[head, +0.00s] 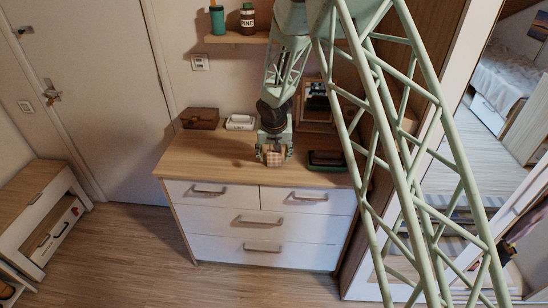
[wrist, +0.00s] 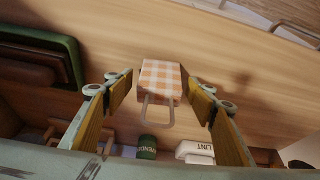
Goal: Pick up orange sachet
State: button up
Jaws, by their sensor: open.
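The orange sachet is a small orange-and-white checked packet with a pale loop, on the wooden dresser top (head: 225,147). In the wrist view the sachet (wrist: 160,78) lies between and just beyond the fingertips, its loop towards my gripper (wrist: 161,88). In the head view the sachet (head: 275,158) shows at the end of my gripper (head: 274,156), low over the dresser's front middle. My gripper is open, with a finger on each side of the sachet. Gaps show beside the sachet in the wrist view; contact is not visible.
A dark green tray (head: 328,166) with brown contents is right of my gripper. A brown box (head: 200,118) and a white container (head: 240,122) stand at the back left. A green cylinder (wrist: 147,147) shows in the wrist view.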

aim_at(274, 152)
dwell(0.4)
jog(key=c, duration=1)
jog(key=shift+o, duration=0.2)
jog(key=shift+r, duration=0.1)
jog(key=shift+r+p, duration=0.4)
jog(key=shift+r, duration=1.15)
jog(key=shift+s+r, duration=0.1)
jog(key=shift+s, duration=0.05)
jog(key=s+d+b, duration=0.2)
jog(key=s+b, duration=0.2)
jog(key=s, duration=0.3)
jog(key=s+d+r+b, duration=0.1)
jog(key=s+d+b, duration=0.1)
jog(key=s, duration=0.6)
jog(key=shift+d+r+b, duration=0.2)
jog(key=shift+d+b, duration=0.15)
jog(key=shift+b, duration=0.5)
